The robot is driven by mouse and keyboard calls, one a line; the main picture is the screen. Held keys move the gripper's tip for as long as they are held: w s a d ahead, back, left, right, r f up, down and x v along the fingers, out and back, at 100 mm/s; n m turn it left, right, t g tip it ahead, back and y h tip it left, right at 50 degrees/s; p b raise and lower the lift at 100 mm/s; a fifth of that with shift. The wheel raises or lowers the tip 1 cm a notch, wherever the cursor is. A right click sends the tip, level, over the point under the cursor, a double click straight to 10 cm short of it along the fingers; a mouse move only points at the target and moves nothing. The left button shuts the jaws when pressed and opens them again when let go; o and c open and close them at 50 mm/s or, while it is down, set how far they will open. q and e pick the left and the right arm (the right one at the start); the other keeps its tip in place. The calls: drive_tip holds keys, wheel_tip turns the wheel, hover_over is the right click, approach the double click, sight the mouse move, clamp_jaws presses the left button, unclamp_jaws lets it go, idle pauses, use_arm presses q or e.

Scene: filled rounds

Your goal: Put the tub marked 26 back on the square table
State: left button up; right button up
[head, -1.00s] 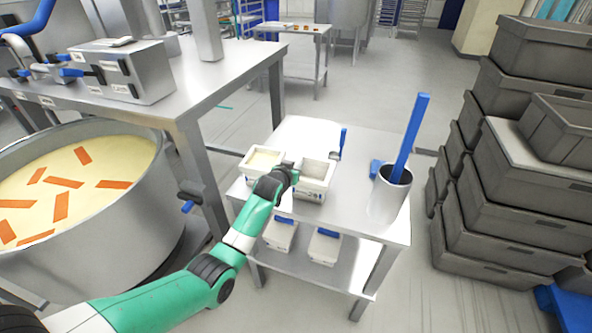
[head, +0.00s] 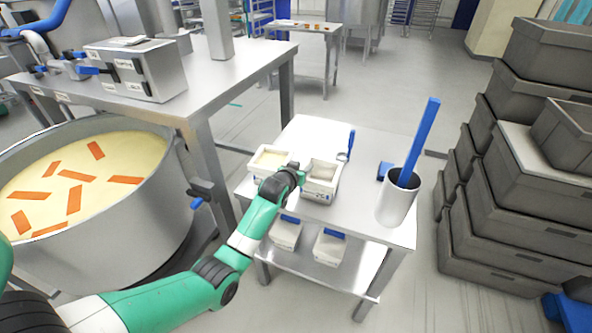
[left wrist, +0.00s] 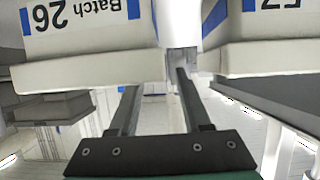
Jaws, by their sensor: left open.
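Two white tubs stand side by side on the square steel table (head: 350,205). The tub marked 26 (head: 320,188) appears to be the right one, with pale contents. In the left wrist view its "Batch 26" label (left wrist: 85,15) is upside down, at the upper left. The other tub (head: 270,157), with yellowish contents, shows in the left wrist view (left wrist: 262,50) with a partly cut-off label. My left gripper (head: 299,172) is open at rim height by the gap between the tubs. Its fingers (left wrist: 157,85) show in the left wrist view; I cannot tell whether they touch a tub.
Two more tubs with blue parts (head: 285,233) stand on the lower shelf. A steel cylinder (head: 396,200) with a blue handle stands at the table's right. Grey crates (head: 500,225) are stacked further right. A large vat (head: 130,240) is at left.

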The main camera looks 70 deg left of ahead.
use_arm(q)
drive_tip(key=p+v, duration=0.4)
drive_tip(key=v, duration=0.6)
drive_tip(key=shift+s, duration=0.2)
drive_tip(key=shift+d+r, duration=0.1)
drive_tip(key=shift+d, duration=0.05)
drive_tip(key=w+d+r+m+t+h, duration=0.1)
drive_tip(key=w+d+r+m+t, duration=0.15)
drive_tip(key=d+r, duration=0.6)
drive_tip(key=w+d+r+m+t+h, duration=0.1)
drive_tip(key=w+d+r+t, duration=0.3)
drive_tip(key=r, duration=0.8)
drive_tip(key=w+d+r+m+t+h, duration=0.15)
drive_tip(key=d+r+t, duration=0.25)
drive_tip(key=d+r, duration=0.5)
drive_tip(key=s+d+r+m+t+h, duration=0.2)
drive_tip(key=s+d+r+t+h, duration=0.1)
drive_tip(key=d+r, duration=0.4)
drive_tip(key=s+d+r+m+t+h, duration=0.2)
drive_tip(key=s+d+r+t+h, duration=0.2)
drive_tip(key=r, duration=0.9)
drive_tip(key=s+d+h, duration=0.1)
drive_tip(key=s+d, duration=0.2)
drive_tip(key=shift+s+r+m, duration=0.25)
drive_tip(key=shift+s+m, duration=0.05)
drive_tip(key=shift+s, duration=0.1)
drive_tip(key=shift+d, duration=0.15)
